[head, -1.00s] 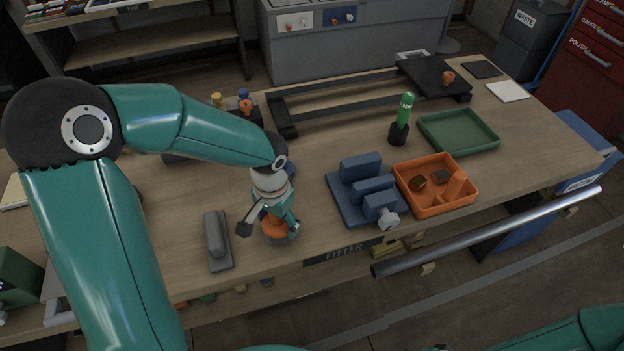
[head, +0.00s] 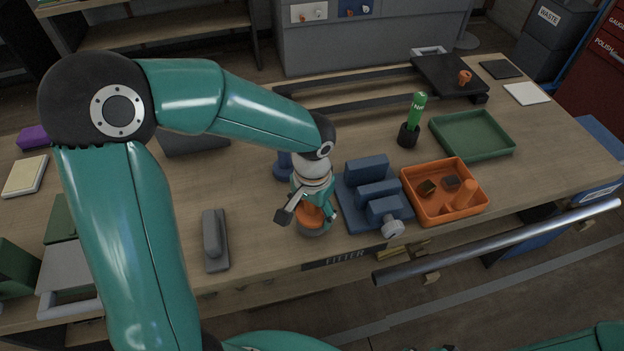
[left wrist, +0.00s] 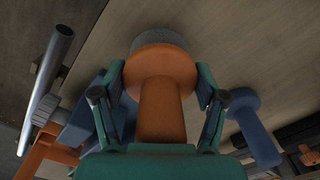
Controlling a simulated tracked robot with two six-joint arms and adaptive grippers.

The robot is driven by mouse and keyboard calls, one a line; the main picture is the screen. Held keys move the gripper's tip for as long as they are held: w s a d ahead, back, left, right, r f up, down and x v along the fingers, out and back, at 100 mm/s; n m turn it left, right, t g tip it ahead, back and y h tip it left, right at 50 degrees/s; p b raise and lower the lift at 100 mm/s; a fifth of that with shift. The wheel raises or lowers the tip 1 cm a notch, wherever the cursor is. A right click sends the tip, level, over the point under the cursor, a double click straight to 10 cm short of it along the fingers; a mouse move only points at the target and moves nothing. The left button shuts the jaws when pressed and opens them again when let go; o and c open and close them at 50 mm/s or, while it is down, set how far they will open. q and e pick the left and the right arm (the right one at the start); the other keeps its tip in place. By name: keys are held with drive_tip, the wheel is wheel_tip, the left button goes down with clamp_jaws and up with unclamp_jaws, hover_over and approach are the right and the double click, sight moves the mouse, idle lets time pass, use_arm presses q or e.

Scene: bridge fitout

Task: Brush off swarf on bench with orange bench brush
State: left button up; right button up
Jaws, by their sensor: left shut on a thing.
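My left gripper (head: 308,208) is shut on the orange bench brush (head: 314,227), low over the bench (head: 255,262) near its front edge. In the left wrist view the brush's orange handle (left wrist: 162,110) lies between the two fingers, with its grey round bristle head beyond them. The bristles look on or very close to the bench top; I cannot tell which. I cannot make out any swarf on the wood; the brush and arm hide part of it. My right gripper is not in view.
A blue vise (head: 373,193) stands just right of the brush, with an orange tray (head: 407,197) beyond it. A grey block tool (head: 215,240) lies to the left, with bare wood between. A blue knobbed piece (head: 283,168) stands behind. A green tray (head: 437,128) sits farther right.

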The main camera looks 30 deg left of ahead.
use_arm(q)
drive_tip(key=shift+s+r+p, duration=0.15)
drive_tip(key=shift+r+p, duration=0.15)
drive_tip(key=shift+r, duration=0.8)
drive_tip(key=shift+r+p, duration=0.7)
drive_tip(key=shift+p, duration=0.1)
drive_tip(key=shift+r+p, duration=0.9)
drive_tip(key=shift+r, duration=0.35)
drive_tip(key=shift+a, duration=0.1)
